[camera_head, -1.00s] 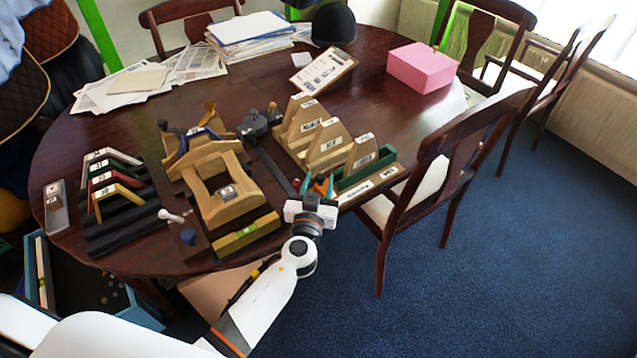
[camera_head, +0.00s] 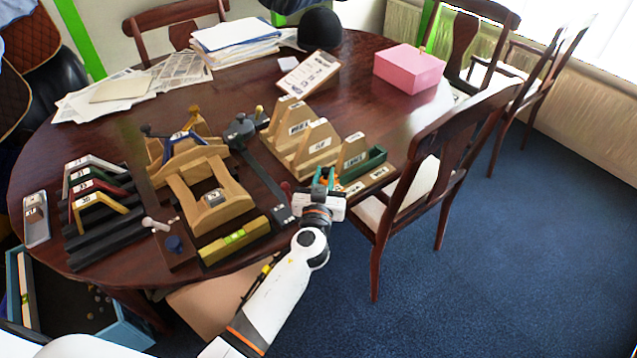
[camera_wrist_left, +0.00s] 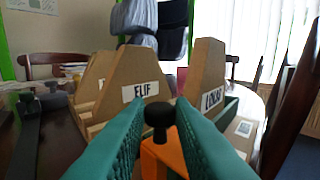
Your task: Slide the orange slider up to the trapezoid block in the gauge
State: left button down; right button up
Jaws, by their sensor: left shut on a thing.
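The orange slider (camera_wrist_left: 165,152) shows in the wrist view, with a black knob (camera_wrist_left: 159,118) on top. My left gripper (camera_head: 325,178) has its teal fingers (camera_wrist_left: 158,125) closed on this knob. The gauge (camera_head: 372,164) is a green channel at the right of the wooden rack. A wooden trapezoid block (camera_head: 355,150) with a white name label stands upright in it. It also shows in the wrist view (camera_wrist_left: 205,72), just beyond the slider and to the right. The fingers hide part of the slider, and I cannot tell how wide its gap to the block is. My right gripper is not in view.
More labelled wooden blocks (camera_head: 318,140) stand in the rack left of the gauge. A dark bar (camera_head: 265,175), a wooden saddle frame (camera_head: 222,210) and a level (camera_head: 235,240) lie further left. A chair (camera_head: 440,150) stands close at the right. A pink box (camera_head: 408,68) is behind.

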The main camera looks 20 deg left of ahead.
pick_arm(q)
jog(key=c, duration=1.3)
grip_release()
jog(key=s, duration=0.4)
jog(key=s+d+b, duration=0.1)
jog(key=s, duration=0.3)
jog(key=s+b, duration=0.1)
jog(key=s, duration=0.3)
jog(key=shift+d, duration=0.25)
